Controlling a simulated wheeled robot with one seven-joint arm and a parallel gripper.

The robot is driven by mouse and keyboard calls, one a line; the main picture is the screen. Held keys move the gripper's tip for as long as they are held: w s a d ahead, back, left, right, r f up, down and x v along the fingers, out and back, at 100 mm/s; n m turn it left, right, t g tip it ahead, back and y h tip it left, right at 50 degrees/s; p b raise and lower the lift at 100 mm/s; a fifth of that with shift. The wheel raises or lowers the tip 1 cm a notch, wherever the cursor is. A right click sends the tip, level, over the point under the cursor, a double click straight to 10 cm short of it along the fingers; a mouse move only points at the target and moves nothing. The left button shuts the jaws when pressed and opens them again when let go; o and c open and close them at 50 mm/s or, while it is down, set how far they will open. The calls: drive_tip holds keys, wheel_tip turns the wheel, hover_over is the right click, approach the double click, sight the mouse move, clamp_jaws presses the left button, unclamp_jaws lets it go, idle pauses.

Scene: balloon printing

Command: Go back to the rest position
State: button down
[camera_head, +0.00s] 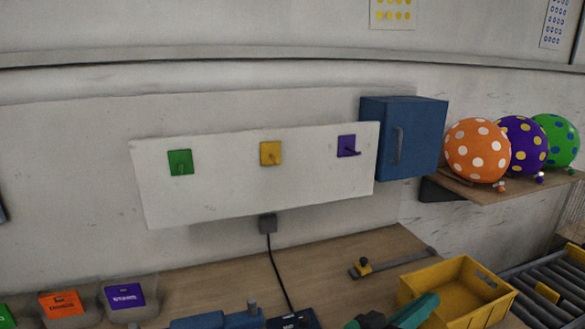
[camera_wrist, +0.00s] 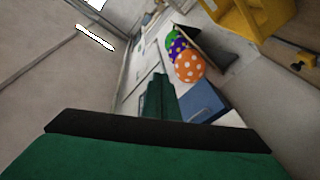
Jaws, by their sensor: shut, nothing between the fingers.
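My gripper (camera_wrist: 158,80) shows in the wrist view as a narrow green pair of fingers, shut and empty, beyond the black and green body at the bottom. In that view the fingers point up and touch nothing that I can see. Green parts that look like my arm's end show at the bottom edge of the head view, left of the yellow crate (camera_head: 485,308). Most of the arm is out of that frame.
A blue wall cabinet (camera_head: 418,140) and a shelf (camera_head: 490,190) with orange, purple and green dotted balloons stand at right. A white board (camera_head: 220,195) carries green, yellow and purple hooks. Labelled bins (camera_head: 125,297) line the front left. A roller conveyor (camera_head: 545,290) is far right.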

drive_tip(key=s+a+f+n+t+y, duration=0.35)
drive_tip(key=a+f+n+y, duration=0.3)
drive_tip(key=f, duration=0.45)
drive_tip(key=s+a+f+n+t+y, duration=0.3)
drive_tip(key=a+f+n+t+y, duration=0.3)
drive_tip(key=f, duration=0.5)
drive_tip(key=s+a+f+m+g+y, duration=0.1)
drive_tip(key=s+a+f+m, duration=0.1)
drive_tip(key=s, duration=0.6)
drive_tip(key=s+a+f+m+g+y, duration=0.1)
drive_tip(key=s+a+f+m, duration=0.2)
drive_tip(key=s+a, duration=0.3)
drive_tip(key=s+a+f+m+g+y, duration=0.1)
drive_tip(key=s+a+f, duration=0.3)
drive_tip(key=s, duration=0.7)
drive_tip(key=shift+s+f+m+g+y, duration=0.2)
drive_tip(key=shift+m+g+y, duration=0.2)
drive_tip(key=shift+m, duration=0.25)
